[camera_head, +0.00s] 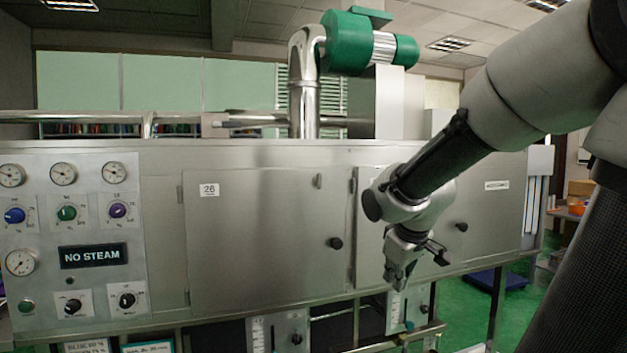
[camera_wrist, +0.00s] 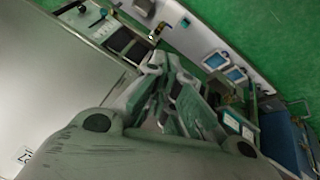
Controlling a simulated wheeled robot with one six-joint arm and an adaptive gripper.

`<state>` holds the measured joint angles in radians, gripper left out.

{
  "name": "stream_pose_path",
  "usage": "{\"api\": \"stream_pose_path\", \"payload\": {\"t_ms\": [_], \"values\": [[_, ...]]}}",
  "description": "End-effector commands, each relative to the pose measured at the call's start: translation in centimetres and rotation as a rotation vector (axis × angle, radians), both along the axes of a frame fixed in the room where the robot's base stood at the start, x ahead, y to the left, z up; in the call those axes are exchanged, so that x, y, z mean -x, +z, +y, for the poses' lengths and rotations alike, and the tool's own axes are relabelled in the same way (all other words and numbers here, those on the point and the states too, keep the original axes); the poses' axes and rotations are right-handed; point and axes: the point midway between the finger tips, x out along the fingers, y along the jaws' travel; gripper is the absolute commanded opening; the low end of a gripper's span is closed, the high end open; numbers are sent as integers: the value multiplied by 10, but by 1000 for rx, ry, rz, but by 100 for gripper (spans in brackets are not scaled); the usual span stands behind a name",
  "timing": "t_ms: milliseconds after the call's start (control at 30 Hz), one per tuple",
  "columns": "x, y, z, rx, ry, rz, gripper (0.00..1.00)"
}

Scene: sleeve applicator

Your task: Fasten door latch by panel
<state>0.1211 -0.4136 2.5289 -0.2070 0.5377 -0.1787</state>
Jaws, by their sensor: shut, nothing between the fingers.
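The steel door marked 26 (camera_head: 258,245) is beside the control panel (camera_head: 75,215) in the head view and looks flush with the machine front. A small upright metal latch tab (camera_head: 318,181) is near its upper right edge. A round black knob (camera_head: 335,243) is lower on the same edge. My gripper (camera_head: 398,284) points down in front of the second door, to the right of and below that knob, apart from it. The fingers are shut and empty; they also show in the wrist view (camera_wrist: 170,75). Neither the latch nor the knob is clearly seen in the wrist view.
A second door with a black knob (camera_head: 461,227) lies behind and right of my gripper. Below the doors are a lower rail (camera_head: 400,338) and valve boxes (camera_head: 277,332). The panel carries gauges and dials. Green floor (camera_head: 535,310) is open at right.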

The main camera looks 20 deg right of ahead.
Motion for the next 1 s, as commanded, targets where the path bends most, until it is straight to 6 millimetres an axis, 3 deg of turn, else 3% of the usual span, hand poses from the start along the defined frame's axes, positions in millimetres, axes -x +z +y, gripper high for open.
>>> {"api": "stream_pose_path", "payload": {"t_ms": [100,167,300,400,533,700,1000], "values": [[-60,13,-9,145,205,-144,0],[-90,26,-8,230,325,-230,0],[-148,65,12,439,604,-452,0],[-174,101,36,594,780,-619,0],[-186,149,68,779,938,-815,0],[-186,184,90,944,1033,-963,0],[-185,189,92,998,1054,-974,0]]}}
